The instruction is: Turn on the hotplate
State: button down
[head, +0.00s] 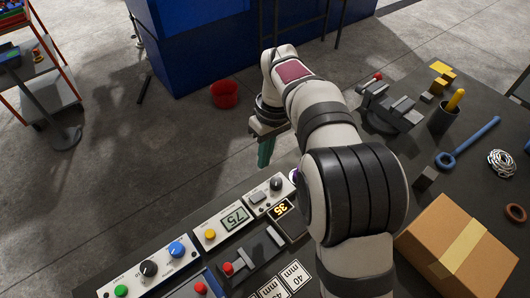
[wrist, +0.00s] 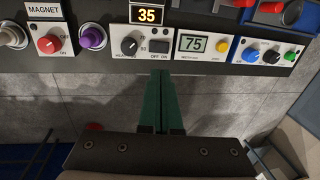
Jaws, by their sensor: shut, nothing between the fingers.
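A white control panel (head: 270,194) at the bench's far edge has a black knob (head: 276,184) and a grey rocker switch (head: 258,197). An amber display reading 35 (head: 281,209) is lit right behind it. In the wrist view the same knob (wrist: 129,46) sits left of the dark switch (wrist: 159,47), which is marked OFF and ON; which side is pressed I cannot tell. My gripper (head: 265,163) has green fingers, shut together and empty. It hangs just beyond the bench edge, apart from the panel. In the wrist view its tips (wrist: 160,74) lie just below the switch.
Beside it is a panel with a 75 display (head: 234,218) and a yellow button (head: 210,234). A panel with green button and knobs (head: 149,268) lies further left. In the wrist view, a purple knob (wrist: 92,37) and red MAGNET knob (wrist: 49,44) sit left.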

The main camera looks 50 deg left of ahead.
aim_at(253, 200)
jog(key=shift+w+r, duration=0.1)
jog(key=shift+r, duration=0.5)
jog(key=s+f, duration=0.1)
jog(key=f, duration=0.3)
jog(key=s+f, duration=0.1)
jog(key=f, duration=0.4)
jog(key=s+f, duration=0.1)
jog(key=f, duration=0.4)
jog(key=shift+s, duration=0.3)
jog(key=shift+s+f, duration=0.15)
